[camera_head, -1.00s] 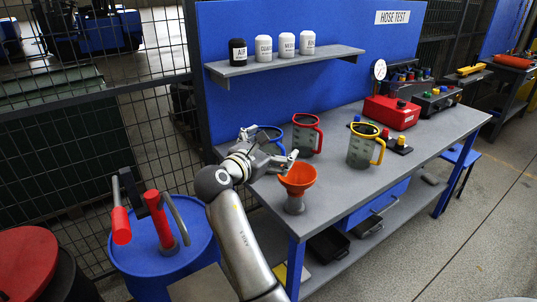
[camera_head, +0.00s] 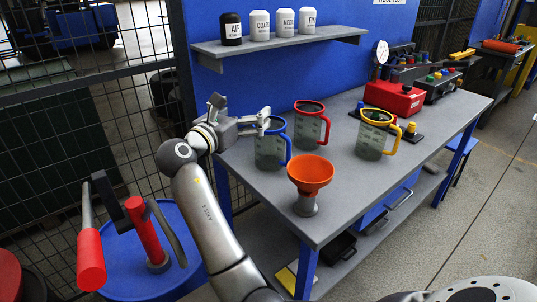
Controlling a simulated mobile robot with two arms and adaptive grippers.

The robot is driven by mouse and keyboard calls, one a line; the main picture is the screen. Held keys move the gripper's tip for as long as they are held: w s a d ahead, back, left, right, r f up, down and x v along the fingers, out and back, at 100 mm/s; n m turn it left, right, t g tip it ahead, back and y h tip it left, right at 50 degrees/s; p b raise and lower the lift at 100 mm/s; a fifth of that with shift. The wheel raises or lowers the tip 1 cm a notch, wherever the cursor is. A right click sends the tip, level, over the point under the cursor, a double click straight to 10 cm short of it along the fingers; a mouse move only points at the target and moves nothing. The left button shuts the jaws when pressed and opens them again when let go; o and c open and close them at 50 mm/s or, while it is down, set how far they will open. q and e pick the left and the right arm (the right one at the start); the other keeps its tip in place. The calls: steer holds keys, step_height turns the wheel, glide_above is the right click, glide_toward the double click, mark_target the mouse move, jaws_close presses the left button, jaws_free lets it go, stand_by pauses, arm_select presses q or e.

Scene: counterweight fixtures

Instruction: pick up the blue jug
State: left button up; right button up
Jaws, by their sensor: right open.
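The blue jug (camera_head: 269,153) is a clear jug with a blue rim and blue handle, upright on the left end of the grey workbench (camera_head: 345,190). Its handle faces right. My right gripper (camera_head: 263,121) is open, with its fingers pointing right at the jug's rim, and they overlap the jug's upper left part in the view. I cannot tell whether they touch it. My left gripper is not in view.
An orange funnel (camera_head: 310,176) stands in front of the blue jug. A red jug (camera_head: 311,127) and a yellow jug (camera_head: 372,137) stand to the right. A shelf (camera_head: 285,43) with several labelled canisters hangs behind. A blue drum (camera_head: 185,225) is at lower left.

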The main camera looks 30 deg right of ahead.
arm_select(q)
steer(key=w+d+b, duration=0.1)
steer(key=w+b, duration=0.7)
arm_select(e)
step_height(320, 180, down, 9)
steer(key=b, duration=0.6)
glide_toward(262, 147)
steer(key=d, duration=0.1)
steer(key=x, duration=0.6)
steer(key=shift+w+r+b, duration=0.15)
steer(key=shift+b, duration=0.15)
steer(key=x, duration=0.2)
steer(key=b+x, duration=0.1)
steer(key=x, duration=0.2)
steer(key=shift+f, duration=0.25)
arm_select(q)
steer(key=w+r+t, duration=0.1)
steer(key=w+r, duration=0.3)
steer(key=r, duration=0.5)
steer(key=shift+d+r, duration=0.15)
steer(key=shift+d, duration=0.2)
arm_select(e)
steer(key=shift+a, duration=0.1)
steer(key=c, duration=1)
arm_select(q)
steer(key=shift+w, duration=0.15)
arm_select(e)
steer(key=shift+r, duration=0.15)
steer(key=shift+c, duration=0.2)
